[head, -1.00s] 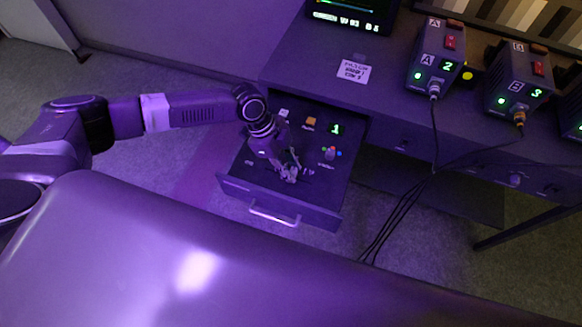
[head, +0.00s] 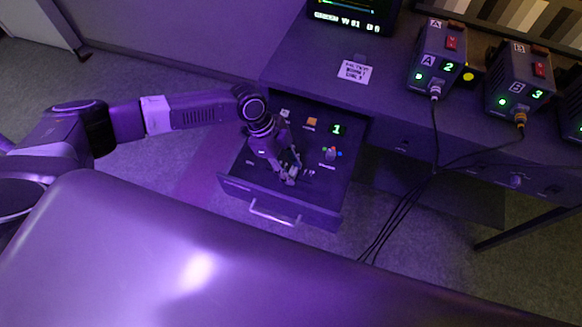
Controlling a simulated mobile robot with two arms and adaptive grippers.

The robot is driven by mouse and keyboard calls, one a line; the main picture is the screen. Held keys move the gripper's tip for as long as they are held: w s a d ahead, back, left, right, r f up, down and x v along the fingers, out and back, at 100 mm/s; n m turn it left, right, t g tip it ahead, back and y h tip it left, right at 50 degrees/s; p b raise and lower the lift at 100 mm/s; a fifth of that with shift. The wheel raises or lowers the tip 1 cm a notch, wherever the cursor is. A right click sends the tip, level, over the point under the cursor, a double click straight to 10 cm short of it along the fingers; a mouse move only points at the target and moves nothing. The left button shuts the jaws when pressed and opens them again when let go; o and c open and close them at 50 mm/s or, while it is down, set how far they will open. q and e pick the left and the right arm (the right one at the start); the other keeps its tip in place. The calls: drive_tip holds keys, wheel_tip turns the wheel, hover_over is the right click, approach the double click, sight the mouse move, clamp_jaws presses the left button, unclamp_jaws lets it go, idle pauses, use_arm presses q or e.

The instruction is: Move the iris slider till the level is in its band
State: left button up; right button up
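My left gripper (head: 290,172) reaches down into the open drawer (head: 238,185), over its control panel. Its fingertips are at the panel's front part, close to small pale marks. The iris slider is not clearly visible; the gripper covers that area, and I cannot tell whether the fingers hold a slider knob. A green digit 1 (head: 336,129) glows on the panel. The screen (head: 352,14) at the top shows a green trace and a text line that seems to read W 81, D 8; its upper part is cut off. My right gripper is not in view.
Boxes A (head: 437,58) and B (head: 517,78) stand on the desk with lit digits 2 and 3. Their cables (head: 406,205) hang past the desk front, right of the drawer. A paper note (head: 355,72) lies on the desk. An orange button (head: 311,122) and a coloured-dot knob (head: 329,154) are near the gripper.

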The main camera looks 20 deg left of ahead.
use_arm(q)
drive_tip(key=shift+o, duration=0.3)
drive_tip(key=shift+r, duration=0.1)
drive_tip(key=v, duration=1.2)
